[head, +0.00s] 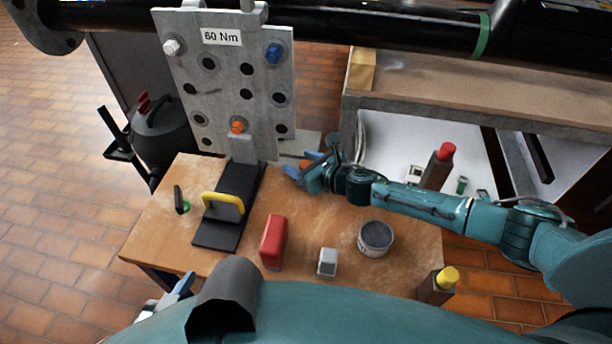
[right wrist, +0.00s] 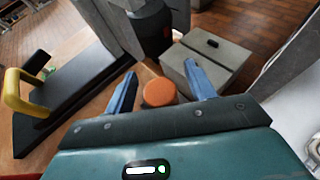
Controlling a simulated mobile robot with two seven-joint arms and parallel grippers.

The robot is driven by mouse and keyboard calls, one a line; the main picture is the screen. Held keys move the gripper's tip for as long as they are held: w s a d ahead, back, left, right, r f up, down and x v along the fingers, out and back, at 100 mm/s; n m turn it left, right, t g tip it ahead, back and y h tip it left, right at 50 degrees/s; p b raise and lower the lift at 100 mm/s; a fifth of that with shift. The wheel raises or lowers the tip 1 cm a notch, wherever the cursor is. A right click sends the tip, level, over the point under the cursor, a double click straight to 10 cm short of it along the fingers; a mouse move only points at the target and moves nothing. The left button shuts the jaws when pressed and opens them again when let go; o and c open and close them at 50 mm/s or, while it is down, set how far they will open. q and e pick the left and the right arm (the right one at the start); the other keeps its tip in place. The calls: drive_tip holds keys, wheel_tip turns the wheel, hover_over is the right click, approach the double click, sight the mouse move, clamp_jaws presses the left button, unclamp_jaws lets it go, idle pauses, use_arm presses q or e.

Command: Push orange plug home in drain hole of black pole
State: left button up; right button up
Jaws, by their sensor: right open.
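The black pole (head: 400,28) lies across the top of the head view, with a green band (head: 482,35) toward its right. I cannot make out a drain hole in it. The orange plug (right wrist: 158,92) shows as a round orange end between my right gripper's (right wrist: 160,74) blue fingers, with gaps on both sides. In the head view my right gripper (head: 303,165) is over the table's back right edge, well below the pole, and partly hides the plug (head: 306,163). My left gripper (head: 172,295) is at the lower left, mostly hidden by my own body.
The table holds a black base (head: 220,232) with a yellow handle (head: 224,201), a red block (head: 273,242), a grey-white block (head: 327,262) and a round tin (head: 375,238).

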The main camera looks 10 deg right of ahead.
sight(304, 161)
drive_tip(key=c, duration=1.1)
drive_tip(key=shift+r+p, duration=0.3)
drive_tip(key=shift+r, duration=0.2)
wheel_tip(304, 161, up, 6)
drive_tip(key=p, duration=0.3)
drive_tip(key=shift+s+d+r, duration=0.15)
drive_tip(key=shift+r, duration=0.1)
drive_tip(key=s+d, duration=0.2)
drive_tip(key=s, duration=0.2)
drive_tip(key=s+d+b, duration=0.1)
drive_tip(key=s+d, duration=0.2)
drive_tip(key=s, duration=0.2)
drive_tip(key=s+d+b, duration=0.1)
drive_tip(key=s+d, duration=0.2)
drive_tip(key=s, duration=0.1)
drive_tip(key=shift+s+f, duration=0.4)
drive_tip(key=shift+s+d+r, duration=0.1)
drive_tip(key=shift+s+d, duration=0.35)
drive_tip(key=shift+s, duration=0.2)
drive_tip(key=shift+c, duration=0.2)
drive_tip(key=shift+s, duration=0.15)
